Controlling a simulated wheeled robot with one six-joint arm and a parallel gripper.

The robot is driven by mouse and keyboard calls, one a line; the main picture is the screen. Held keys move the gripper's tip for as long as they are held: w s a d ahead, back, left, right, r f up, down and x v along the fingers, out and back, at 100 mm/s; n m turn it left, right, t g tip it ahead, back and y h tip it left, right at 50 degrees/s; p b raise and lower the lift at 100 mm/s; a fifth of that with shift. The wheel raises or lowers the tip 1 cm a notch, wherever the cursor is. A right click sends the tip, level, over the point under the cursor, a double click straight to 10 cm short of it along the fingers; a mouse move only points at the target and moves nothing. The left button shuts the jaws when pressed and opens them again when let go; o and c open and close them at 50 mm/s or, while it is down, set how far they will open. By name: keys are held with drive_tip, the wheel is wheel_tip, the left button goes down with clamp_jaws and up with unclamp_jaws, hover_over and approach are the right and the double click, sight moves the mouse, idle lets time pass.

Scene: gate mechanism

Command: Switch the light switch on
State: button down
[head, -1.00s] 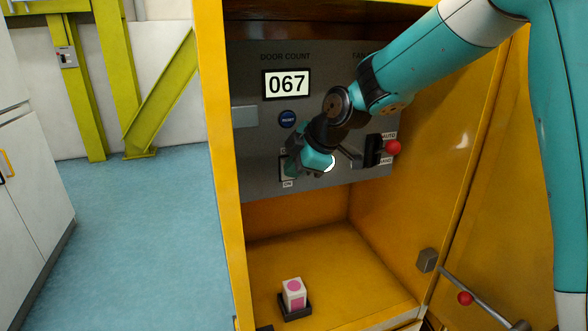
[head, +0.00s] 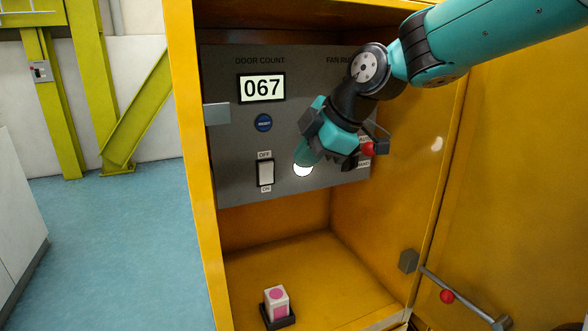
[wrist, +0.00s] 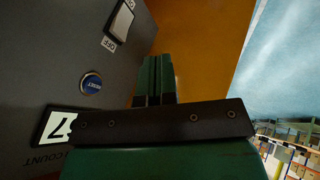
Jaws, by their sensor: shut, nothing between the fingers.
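The light switch (head: 265,173) is a white rocker in a dark frame on the grey panel, with OFF printed above it and ON below. It is uncovered in the head view, and I cannot tell which end is pressed in. The switch also shows at the top left of the wrist view (wrist: 121,20), with its OFF label beside it. My gripper (wrist: 157,76) has its green fingers together and empty, apart from the switch. In the head view my wrist is in front of the panel, right of the switch; the fingertips are hard to make out there.
A blue RESET button (head: 264,122) and a 067 counter display (head: 261,88) are above the switch. A red-knobbed lever (head: 367,149) is partly behind my wrist. Yellow cabinet walls enclose the panel.

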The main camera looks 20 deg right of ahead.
drive_tip(key=shift+s+d+r, duration=0.15)
drive_tip(key=shift+s+r, duration=0.05)
drive_tip(key=shift+r, duration=0.05)
idle(0.3)
drive_tip(key=s+a+f+m+g, duration=0.2)
drive_tip(key=s+m, duration=0.1)
drive_tip(key=s, duration=0.4)
drive_tip(key=s+a+f+m+g+p, duration=0.1)
drive_tip(key=s+a+f+m+g, duration=0.1)
drive_tip(key=s, duration=0.6)
drive_tip(key=s+a+f+m+g+p, duration=0.1)
drive_tip(key=s+a+f+m+g, duration=0.1)
drive_tip(key=s+m, duration=0.3)
drive_tip(key=s+a, duration=0.1)
drive_tip(key=s, duration=0.2)
drive_tip(key=shift+a, duration=0.4)
drive_tip(key=shift+w, duration=0.1)
